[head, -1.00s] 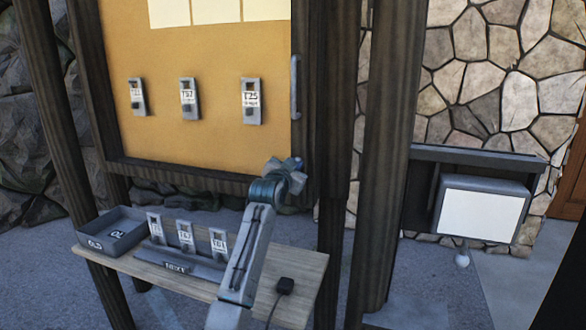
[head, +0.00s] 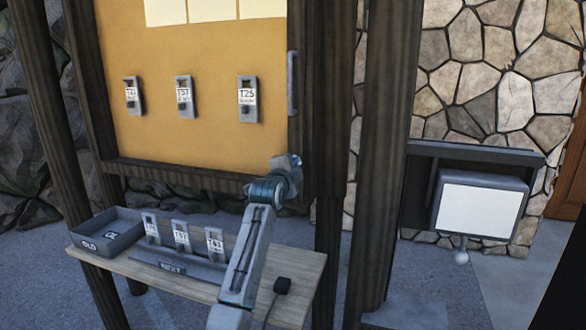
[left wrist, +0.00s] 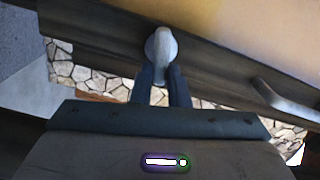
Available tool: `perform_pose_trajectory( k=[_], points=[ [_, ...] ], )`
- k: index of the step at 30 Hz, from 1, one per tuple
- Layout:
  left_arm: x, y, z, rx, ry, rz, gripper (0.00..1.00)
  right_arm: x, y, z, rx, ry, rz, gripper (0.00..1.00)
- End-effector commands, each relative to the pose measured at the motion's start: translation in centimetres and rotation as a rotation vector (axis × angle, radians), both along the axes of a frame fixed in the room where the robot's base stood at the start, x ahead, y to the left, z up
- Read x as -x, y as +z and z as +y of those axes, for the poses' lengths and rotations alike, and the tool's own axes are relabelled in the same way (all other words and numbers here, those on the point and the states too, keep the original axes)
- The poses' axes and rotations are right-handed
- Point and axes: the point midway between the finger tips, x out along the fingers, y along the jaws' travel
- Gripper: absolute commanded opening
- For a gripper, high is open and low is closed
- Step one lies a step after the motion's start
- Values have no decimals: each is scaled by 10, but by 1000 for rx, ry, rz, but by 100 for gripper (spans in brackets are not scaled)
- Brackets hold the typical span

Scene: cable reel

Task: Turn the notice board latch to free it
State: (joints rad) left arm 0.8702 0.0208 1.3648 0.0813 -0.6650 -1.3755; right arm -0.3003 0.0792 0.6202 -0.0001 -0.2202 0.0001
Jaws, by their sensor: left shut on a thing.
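The notice board (head: 220,120) has a dark wooden frame and a yellow panel. Its latch (left wrist: 161,42) is a light grey, rounded lever on the dark frame in the left wrist view. In the head view the latch is hidden behind my gripper. My left gripper (head: 288,164) is at the lower right corner of the board frame. In the left wrist view the two dark fingers of this gripper (left wrist: 161,78) are shut on the latch, one on each side. My right gripper is not in view.
A grey pull handle (head: 292,83) is on the board's right edge. Several labelled tags hang on the panel. Below, a wooden shelf (head: 205,288) holds a grey tray (head: 122,240), a tag rack (head: 170,268) and a small black block (head: 283,285). Dark posts stand to the right.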

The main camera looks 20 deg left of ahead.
Motion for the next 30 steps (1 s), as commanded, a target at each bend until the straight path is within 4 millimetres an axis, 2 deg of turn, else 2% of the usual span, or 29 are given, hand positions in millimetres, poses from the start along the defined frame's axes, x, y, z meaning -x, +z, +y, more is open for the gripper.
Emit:
perform_pose_trajectory(
  k=[12, 30],
  points=[
    [0, -4, -1, -219, 0, -7, 0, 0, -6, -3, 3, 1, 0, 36],
    [0, -5, 0, -263, 0, -8, 0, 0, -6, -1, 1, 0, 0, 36]
  ],
)
